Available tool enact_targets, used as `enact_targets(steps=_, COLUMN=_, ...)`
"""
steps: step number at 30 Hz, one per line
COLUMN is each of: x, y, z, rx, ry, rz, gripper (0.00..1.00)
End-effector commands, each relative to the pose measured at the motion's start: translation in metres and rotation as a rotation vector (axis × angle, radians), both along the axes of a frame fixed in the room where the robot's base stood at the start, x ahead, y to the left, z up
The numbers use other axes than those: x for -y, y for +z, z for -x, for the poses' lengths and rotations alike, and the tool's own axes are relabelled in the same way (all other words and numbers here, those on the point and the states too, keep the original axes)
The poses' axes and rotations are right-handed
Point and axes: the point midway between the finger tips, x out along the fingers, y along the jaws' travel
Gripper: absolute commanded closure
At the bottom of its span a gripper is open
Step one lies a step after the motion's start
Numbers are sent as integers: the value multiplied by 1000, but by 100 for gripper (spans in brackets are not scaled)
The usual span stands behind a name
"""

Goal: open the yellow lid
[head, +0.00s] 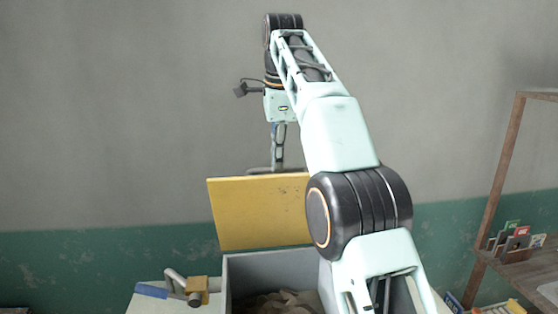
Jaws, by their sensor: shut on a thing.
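The yellow lid (258,212) stands raised, close to upright, at the back of a grey box (270,265). Brown pieces, which look like clay trimmings (280,301), lie inside the box. My gripper (278,165) reaches down to the lid's top edge and is shut there on a grey bar-like handle (258,171). My arm covers the right part of the lid and of the box, so their right sides are hidden.
A tool with a blue grip, a grey bent bar and a yellow block (197,285) lies on the pale table (145,302) left of the box. A wooden shelf (505,262) with small coloured cards stands at the right. The wall behind is bare.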

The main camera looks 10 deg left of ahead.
Motion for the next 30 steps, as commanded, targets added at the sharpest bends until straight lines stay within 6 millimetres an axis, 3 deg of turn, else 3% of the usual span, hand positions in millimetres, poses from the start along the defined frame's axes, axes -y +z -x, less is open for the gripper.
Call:
enact_targets(steps=1, x=0, y=-20, z=-4, rx=-29, ry=2, rz=15, gripper=100)
enact_targets(steps=17, x=0, y=-20, z=-4, rx=-30, ry=3, rz=17, gripper=100)
enact_targets(steps=18, x=0, y=-20, z=-4, rx=-30, ry=3, rz=17, gripper=91)
enact_targets(steps=24, x=0, y=-19, z=-4, rx=-29, ry=2, rz=15, gripper=71)
enact_targets(steps=30, x=-1, y=-15, z=-3, rx=-25, ry=2, rz=12, gripper=71)
